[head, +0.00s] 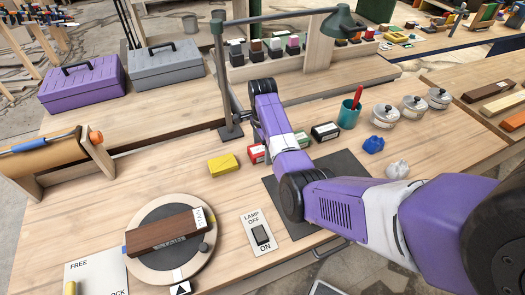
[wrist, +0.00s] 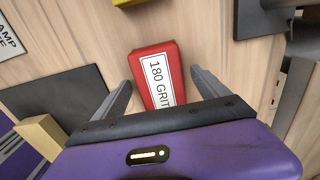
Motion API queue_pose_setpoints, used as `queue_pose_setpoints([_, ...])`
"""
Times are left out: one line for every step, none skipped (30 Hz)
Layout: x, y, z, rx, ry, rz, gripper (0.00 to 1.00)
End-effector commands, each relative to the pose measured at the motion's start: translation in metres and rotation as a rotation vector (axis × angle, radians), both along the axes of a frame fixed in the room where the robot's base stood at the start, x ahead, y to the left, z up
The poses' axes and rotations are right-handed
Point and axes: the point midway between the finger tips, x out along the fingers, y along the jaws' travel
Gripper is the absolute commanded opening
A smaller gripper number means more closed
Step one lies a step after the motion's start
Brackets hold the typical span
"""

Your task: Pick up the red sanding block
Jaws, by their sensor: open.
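The red sanding block (wrist: 153,57) lies on the wooden bench in the wrist view, with a white label reading "180 GRIT". Its lower end is hidden behind my gripper's dark front edge. My gripper (wrist: 162,78) is open, with one finger on each side of the block. The left finger looks close to the block, and there is a gap at the right finger. Contact cannot be made out. In the head view a red block (head: 256,153) shows beside my arm, partly covered by it. My gripper's fingers are hidden there.
A yellow block (head: 223,165) lies just left of the red one. Other small blocks (head: 325,131) sit right of my arm. A dark mat (head: 345,163), lamp switch plate (head: 259,232), lamp stand (head: 231,131) and teal cup (head: 348,115) are nearby.

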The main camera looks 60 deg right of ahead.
Motion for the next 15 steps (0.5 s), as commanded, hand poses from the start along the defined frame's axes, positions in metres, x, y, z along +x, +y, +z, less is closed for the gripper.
queue_pose_setpoints([-0.0001,-0.0001,-0.0015,0.000,0.000,0.000,0.85])
queue_pose_setpoints([0.0000,-0.0001,-0.0019,-0.001,-0.001,0.000,0.85])
queue_pose_setpoints([0.0002,-0.0001,-0.0020,-0.001,-0.001,0.000,0.85])
queue_pose_setpoints([0.0002,-0.0002,-0.0019,-0.001,-0.001,0.000,0.85])
queue_pose_setpoints([0.0002,-0.0002,-0.0019,-0.001,-0.001,0.000,0.85])
queue_pose_setpoints([0.0002,-0.0002,-0.0018,-0.001,-0.001,0.000,0.85])
queue_pose_setpoints([0.0002,-0.0002,-0.0018,-0.001,-0.001,0.000,0.85])
queue_pose_setpoints([0.0002,-0.0002,-0.0017,-0.001,-0.001,0.000,0.79])
queue_pose_setpoints([0.0002,-0.0002,-0.0017,-0.001,-0.001,0.000,0.71])
queue_pose_setpoints([0.0002,-0.0002,-0.0016,-0.001,-0.001,0.000,0.65])
queue_pose_setpoints([0.0002,-0.0002,-0.0016,-0.001,-0.001,0.000,0.59])
queue_pose_setpoints([0.0002,-0.0002,-0.0016,-0.001,-0.001,0.000,0.51])
queue_pose_setpoints([0.0002,-0.0002,-0.0015,-0.001,-0.001,0.000,0.45])
queue_pose_setpoints([0.0002,-0.0002,-0.0015,-0.001,-0.001,0.000,0.39])
queue_pose_setpoints([0.0002,-0.0002,-0.0015,-0.001,-0.001,0.000,0.32])
